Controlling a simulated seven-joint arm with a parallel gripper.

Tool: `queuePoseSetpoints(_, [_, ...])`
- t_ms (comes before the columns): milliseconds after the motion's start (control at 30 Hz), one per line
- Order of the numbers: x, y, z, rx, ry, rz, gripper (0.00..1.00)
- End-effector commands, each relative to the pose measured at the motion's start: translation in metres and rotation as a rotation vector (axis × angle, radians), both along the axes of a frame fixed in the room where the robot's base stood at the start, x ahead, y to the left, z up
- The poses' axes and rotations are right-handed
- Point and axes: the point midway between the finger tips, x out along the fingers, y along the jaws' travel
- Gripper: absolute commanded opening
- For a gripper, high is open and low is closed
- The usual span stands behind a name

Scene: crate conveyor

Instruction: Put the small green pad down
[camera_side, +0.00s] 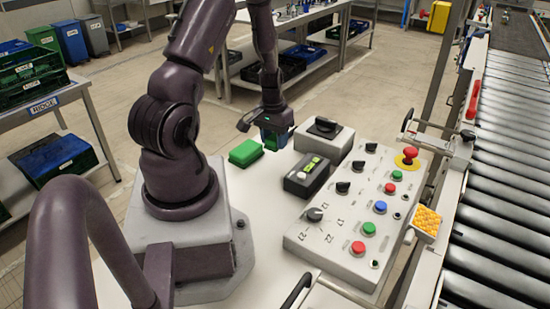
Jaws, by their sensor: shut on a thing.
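A bright green block-like pad (246,152) lies flat on the white table, just left of and below my gripper, apart from it in the picture. My gripper (268,134) points down over the table, between the green pad and the black-topped grey box. It is shut on a small blue-green thing (274,141), mostly hidden by the fingers. I cannot tell for certain whether this held thing is a pad, nor whether it touches the table.
The grey box with a black knob (324,134) stands close right of my gripper. A dark switch box (306,176) and a sloped button panel (357,215) stand in front of it. A roller conveyor (510,160) runs along the right. The white table (262,205) is bare below the green pad.

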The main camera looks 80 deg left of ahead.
Motion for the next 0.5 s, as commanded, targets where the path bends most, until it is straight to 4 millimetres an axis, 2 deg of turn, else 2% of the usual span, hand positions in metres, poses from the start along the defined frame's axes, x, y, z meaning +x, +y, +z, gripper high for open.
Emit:
queuePoseSetpoints(33, [0.000,0.000,-0.009,-0.004,0.002,0.001,0.15])
queuePoseSetpoints(167, [0.000,0.000,-0.020,-0.002,0.001,0.002,0.15])
queuePoseSetpoints(333, [0.000,0.000,-0.044,-0.002,0.001,0.002,0.15])
queuePoseSetpoints(500, [0.001,0.000,-0.054,0.001,-0.001,0.002,0.15])
